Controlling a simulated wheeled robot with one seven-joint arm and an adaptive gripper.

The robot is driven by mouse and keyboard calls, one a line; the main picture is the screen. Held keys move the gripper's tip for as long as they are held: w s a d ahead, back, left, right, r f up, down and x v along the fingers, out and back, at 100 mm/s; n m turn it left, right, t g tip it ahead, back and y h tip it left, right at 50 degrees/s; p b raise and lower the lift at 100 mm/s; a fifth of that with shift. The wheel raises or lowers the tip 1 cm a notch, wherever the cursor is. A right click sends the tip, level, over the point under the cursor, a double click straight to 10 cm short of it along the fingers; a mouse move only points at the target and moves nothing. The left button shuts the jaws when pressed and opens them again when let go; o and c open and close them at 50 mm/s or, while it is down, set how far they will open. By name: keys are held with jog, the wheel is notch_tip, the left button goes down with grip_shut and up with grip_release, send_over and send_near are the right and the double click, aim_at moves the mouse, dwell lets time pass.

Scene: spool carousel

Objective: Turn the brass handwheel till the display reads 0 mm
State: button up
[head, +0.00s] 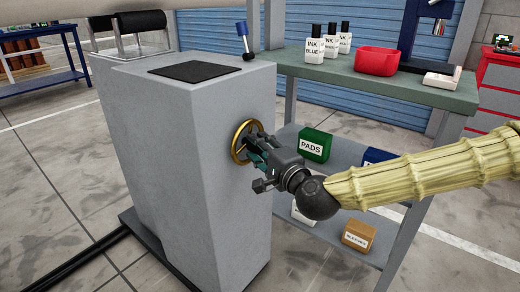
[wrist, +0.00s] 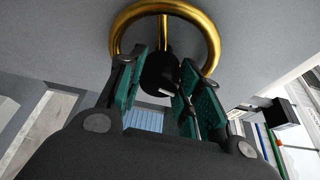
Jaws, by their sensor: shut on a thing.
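The brass handwheel (head: 235,146) is mounted on the right side face of a grey pedestal (head: 190,170). My gripper (head: 257,150) is at the wheel. In the wrist view the brass rim (wrist: 118,38) curves around the fingertips, with a spoke at the top. The green-padded fingers of my gripper (wrist: 165,72) stand on both sides of a black knob (wrist: 160,75) inside the rim and are shut on it. Part of the wheel is hidden behind the gripper in the head view. No display reading shows in either view.
A bench (head: 385,93) on the right holds ink bottles (head: 316,44) and a red bin (head: 376,60). A green PADS box (head: 314,145) sits on its shelf, near my arm.

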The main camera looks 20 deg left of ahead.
jog(key=shift+n, duration=0.5)
jog(key=o, duration=1)
jog(key=v, duration=1.2)
jog(key=shift+f, duration=0.25)
